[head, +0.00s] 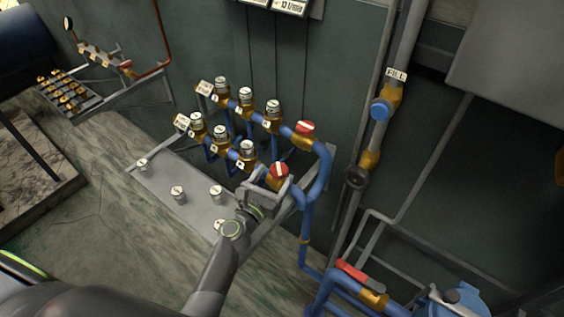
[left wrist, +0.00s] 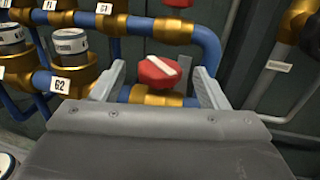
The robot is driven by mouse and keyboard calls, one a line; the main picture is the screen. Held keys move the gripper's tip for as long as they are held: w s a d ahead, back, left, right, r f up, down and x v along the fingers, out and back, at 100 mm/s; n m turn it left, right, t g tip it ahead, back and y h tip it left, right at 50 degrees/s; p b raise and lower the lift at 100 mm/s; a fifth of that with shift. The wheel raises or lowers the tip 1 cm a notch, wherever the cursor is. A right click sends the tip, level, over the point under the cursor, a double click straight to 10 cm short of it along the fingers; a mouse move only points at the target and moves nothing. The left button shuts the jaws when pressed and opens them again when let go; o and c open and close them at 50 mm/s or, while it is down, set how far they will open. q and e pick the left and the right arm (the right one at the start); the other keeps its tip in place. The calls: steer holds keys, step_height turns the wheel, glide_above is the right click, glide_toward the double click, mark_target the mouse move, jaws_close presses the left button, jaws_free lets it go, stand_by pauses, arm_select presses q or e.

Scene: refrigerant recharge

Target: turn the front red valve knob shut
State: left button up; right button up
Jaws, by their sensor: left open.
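The front red valve knob (head: 279,170) is a round red cap with a white bar on top, on a brass fitting in the nearer blue pipe row. In the left wrist view the same knob (left wrist: 158,71) sits between the two fingers, with a gap on each side. My left gripper (head: 270,183) is open around the knob; the wrist view shows its spread fingers (left wrist: 163,88). The white bar runs slantwise in the wrist view. A second red knob (head: 305,128) stands on the rear pipe row. My right gripper is not in view.
Several white-capped brass valves (head: 247,150) line both rows to the left. A grey shelf (head: 160,184) with loose caps lies below. A blue valve (head: 380,108) is on the wall pipe to the right. A red lever (head: 358,273) is lower right.

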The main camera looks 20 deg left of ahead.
mark_target(282, 164)
arm_select(q)
steer(key=w, duration=0.4)
steer(key=shift+w+d, duration=0.2)
steer(key=shift+d, duration=0.15)
steer(key=shift+w+d+b, duration=0.1)
steer(key=shift+w+b, duration=0.2)
steer(key=shift+w, duration=0.4)
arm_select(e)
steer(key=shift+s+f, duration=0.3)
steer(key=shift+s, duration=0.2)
arm_select(q)
steer(key=c, duration=1)
